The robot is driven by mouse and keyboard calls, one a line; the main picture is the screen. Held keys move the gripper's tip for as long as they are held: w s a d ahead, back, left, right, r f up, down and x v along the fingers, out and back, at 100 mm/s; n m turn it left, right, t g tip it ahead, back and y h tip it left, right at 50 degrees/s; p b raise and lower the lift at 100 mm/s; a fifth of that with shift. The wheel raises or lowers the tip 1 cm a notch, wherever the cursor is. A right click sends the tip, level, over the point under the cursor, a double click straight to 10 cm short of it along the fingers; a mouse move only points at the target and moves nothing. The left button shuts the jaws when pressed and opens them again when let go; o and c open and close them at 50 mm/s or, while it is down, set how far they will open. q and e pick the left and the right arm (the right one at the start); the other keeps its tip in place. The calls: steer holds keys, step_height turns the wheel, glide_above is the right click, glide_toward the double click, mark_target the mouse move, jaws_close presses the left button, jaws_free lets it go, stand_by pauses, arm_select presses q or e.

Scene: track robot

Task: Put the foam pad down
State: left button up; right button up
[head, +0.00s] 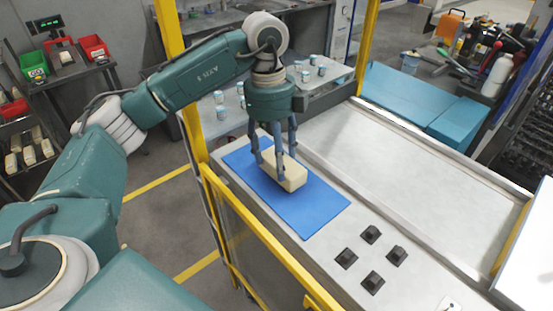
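The foam pad, a cream block (293,179), is at the blue mat (310,215) on the metal worktop. My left gripper (277,165) points straight down over it, with its grey fingers on both sides of the pad. It looks shut on the pad. The pad's underside is hidden, so I cannot tell whether it rests on the mat or hangs just above it. The fingers hide part of the pad's far end. My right gripper is not in view.
Several black blocks (371,257) stand on the worktop to the right of the mat. Yellow posts and a rail (262,235) border the near side. Small cups (221,112) stand on a table behind. Blue boxes (408,100) lie beyond the worktop.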

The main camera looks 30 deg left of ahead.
mark_target(273, 159)
arm_select(q)
steer(key=shift+f, duration=0.65)
steer(key=shift+f, duration=0.1)
steer(key=o, duration=1.2)
steer(key=shift+c, duration=0.2)
step_height(273, 159, up, 12)
steer(key=a, duration=0.1)
steer(key=shift+w+a, duration=0.15)
steer(key=shift+w, duration=0.1)
